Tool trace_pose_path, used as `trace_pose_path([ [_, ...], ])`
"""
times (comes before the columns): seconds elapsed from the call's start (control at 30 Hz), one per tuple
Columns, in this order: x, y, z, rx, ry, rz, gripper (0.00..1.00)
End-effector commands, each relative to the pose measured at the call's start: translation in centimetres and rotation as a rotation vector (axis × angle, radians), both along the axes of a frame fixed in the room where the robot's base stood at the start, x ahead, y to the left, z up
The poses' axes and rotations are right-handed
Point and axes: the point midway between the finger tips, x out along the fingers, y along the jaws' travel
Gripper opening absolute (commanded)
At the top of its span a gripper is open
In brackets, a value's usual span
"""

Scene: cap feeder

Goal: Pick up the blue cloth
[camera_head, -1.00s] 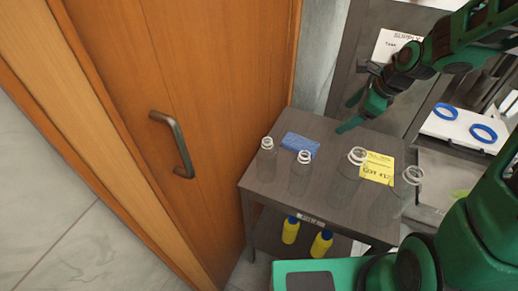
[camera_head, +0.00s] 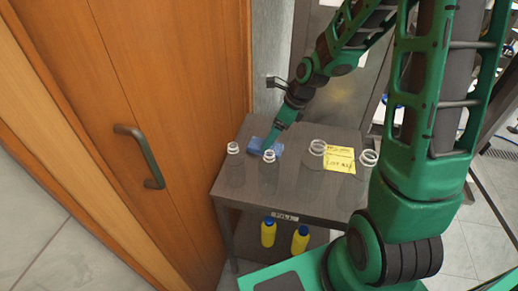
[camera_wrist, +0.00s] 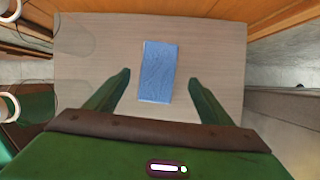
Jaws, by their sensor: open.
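The blue cloth (camera_head: 262,146) lies flat on the top of the small dark table (camera_head: 240,190), behind the clear bottles. My gripper (camera_head: 272,140) is over the cloth in the head view and hides part of it. In the wrist view the whole cloth (camera_wrist: 158,72) shows as a blue rectangle. The two green fingers of my gripper (camera_wrist: 158,84) are spread wide, one on each side of the cloth's near part, with nothing between them held. The height of the fingertips above the table is hard to tell.
Clear bottles with white rims (camera_head: 269,157) stand in front of the cloth. A yellow note (camera_head: 339,160) lies at the right. Yellow bottles (camera_head: 268,232) stand on the lower shelf. A wooden door with a handle (camera_head: 140,156) is close at the left.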

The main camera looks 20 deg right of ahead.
Motion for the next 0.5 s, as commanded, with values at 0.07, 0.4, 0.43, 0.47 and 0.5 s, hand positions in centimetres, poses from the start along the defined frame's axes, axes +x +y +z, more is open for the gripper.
trace_pose_path([
  [0.07,0.1,0.3,-0.9,0.001,0.003,0.001,0.75],
  [0.4,1.0,1.3,-4.3,0.0,0.0,0.001,0.75],
  [0.43,1.0,1.3,-4.4,0.0,0.0,0.001,0.75],
  [0.47,1.1,1.4,-4.4,0.0,0.0,0.001,0.75],
  [0.5,1.1,1.4,-4.5,0.0,0.0,0.001,0.75],
])
